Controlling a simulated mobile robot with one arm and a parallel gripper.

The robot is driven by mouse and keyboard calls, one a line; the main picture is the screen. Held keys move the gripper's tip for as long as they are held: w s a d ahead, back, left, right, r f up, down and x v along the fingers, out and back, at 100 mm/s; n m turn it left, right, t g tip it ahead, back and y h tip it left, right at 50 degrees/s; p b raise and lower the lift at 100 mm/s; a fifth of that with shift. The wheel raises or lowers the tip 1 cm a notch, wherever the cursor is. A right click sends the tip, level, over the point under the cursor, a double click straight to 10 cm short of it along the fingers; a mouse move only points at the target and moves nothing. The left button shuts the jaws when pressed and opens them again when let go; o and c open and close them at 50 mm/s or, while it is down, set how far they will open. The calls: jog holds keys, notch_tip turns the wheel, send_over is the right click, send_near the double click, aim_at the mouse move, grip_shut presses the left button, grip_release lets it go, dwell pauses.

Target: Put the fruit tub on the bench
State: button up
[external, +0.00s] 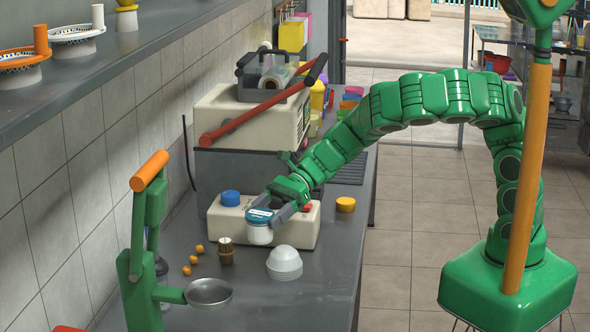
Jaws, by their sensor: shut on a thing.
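My gripper (272,212) is shut on a small white tub with a blue lid (260,234), which looks like the fruit tub. The fingers close around the lid end, and the tub looks upright. It shows over the grey metal bench (322,268), in front of a low cream box. I cannot tell whether its base touches the bench or hangs just above it. The lower part of the tub is in plain view.
A white dome-shaped thing (284,262), a small brown pot (226,252) and small orange fruits (190,260) are close by. The cream box (228,222) has a blue knob. A green press (140,262) stands at the front left. The bench's front right is clear.

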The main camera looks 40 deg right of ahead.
jog(key=s+a+n+g, duration=0.2)
jog(key=s+a, duration=0.6)
jog(key=s, duration=0.4)
jog(key=shift+s+g+h, duration=0.15)
jog(key=shift+g+h, duration=0.15)
jog(key=shift+n, duration=0.3)
jog(key=w+a+f, duration=0.2)
jog(key=a+f, duration=0.1)
jog(key=a, duration=0.1)
jog(key=w+a+f, duration=0.2)
jog(key=a+f, duration=0.1)
jog(key=a, duration=0.1)
jog(key=w+a+f, duration=0.2)
jog(key=a+f, duration=0.1)
jog(key=shift+a+f, duration=0.15)
jog(key=shift+a, duration=0.25)
jog(key=shift+f, duration=0.1)
jog(key=shift+w+a+f, duration=0.2)
jog(key=shift+a+f, duration=0.1)
jog(key=shift+f, duration=1.45)
jog(key=shift+f, duration=0.1)
